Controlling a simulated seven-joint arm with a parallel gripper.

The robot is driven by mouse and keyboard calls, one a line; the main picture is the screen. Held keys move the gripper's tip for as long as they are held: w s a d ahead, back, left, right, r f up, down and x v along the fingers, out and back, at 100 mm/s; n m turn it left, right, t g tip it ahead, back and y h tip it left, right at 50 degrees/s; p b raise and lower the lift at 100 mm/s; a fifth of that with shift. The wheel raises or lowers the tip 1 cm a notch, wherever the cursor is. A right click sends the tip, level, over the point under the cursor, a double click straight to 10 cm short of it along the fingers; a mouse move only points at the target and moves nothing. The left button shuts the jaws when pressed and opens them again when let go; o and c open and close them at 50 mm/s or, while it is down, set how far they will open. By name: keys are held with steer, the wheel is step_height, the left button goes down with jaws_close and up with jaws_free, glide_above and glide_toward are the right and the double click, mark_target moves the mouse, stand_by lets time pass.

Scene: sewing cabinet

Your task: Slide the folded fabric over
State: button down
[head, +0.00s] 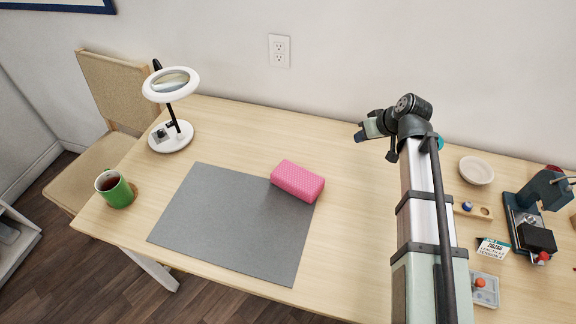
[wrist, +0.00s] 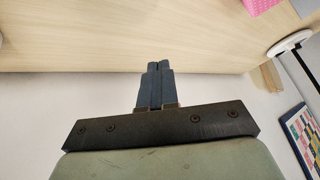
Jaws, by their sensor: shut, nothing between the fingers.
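The folded fabric (head: 298,181) is a pink patterned block. In the head view it lies on the upper right corner of a grey mat (head: 215,225), partly over the mat's edge. A corner of the fabric (wrist: 262,5) also shows at the top of the wrist view. My gripper (head: 360,135) is above the table's back part, to the right of the fabric and apart from it. In the wrist view my gripper (wrist: 154,68) has its fingers together with nothing between them.
A magnifier lamp (head: 172,137) stands at the back left and a green mug (head: 114,190) at the left edge. A bowl (head: 476,170), a small press-like device (head: 530,225) and a card (head: 493,249) are on the right. Bare table (head: 350,215) lies right of the fabric.

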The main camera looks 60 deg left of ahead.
mark_target(286, 174)
steer(key=s+d+f+n+h, duration=0.1)
steer(key=s+n, duration=0.2)
steer(key=s, duration=0.1)
steer(key=s+d+f+n+h, duration=0.1)
steer(key=s+f+n+h, duration=0.1)
steer(key=s+n, duration=0.1)
steer(key=s+d+f+n+h, duration=0.1)
steer(key=s+f+n+h, duration=0.1)
steer(key=s+n, duration=0.2)
steer(key=shift+s+f, duration=0.15)
steer(key=shift+s, duration=0.45)
steer(key=shift+s+d+f+n, duration=0.15)
steer(key=shift+s+f+n, duration=0.05)
steer(key=shift+s+n, duration=0.35)
steer(key=s+a, duration=0.8)
steer(key=shift+s+a, duration=0.15)
steer(key=shift+a, duration=0.1)
steer(key=shift+s+d+f, duration=0.1)
steer(key=shift+f, duration=0.7)
steer(key=shift+f, duration=0.1)
steer(key=shift+d, duration=0.1)
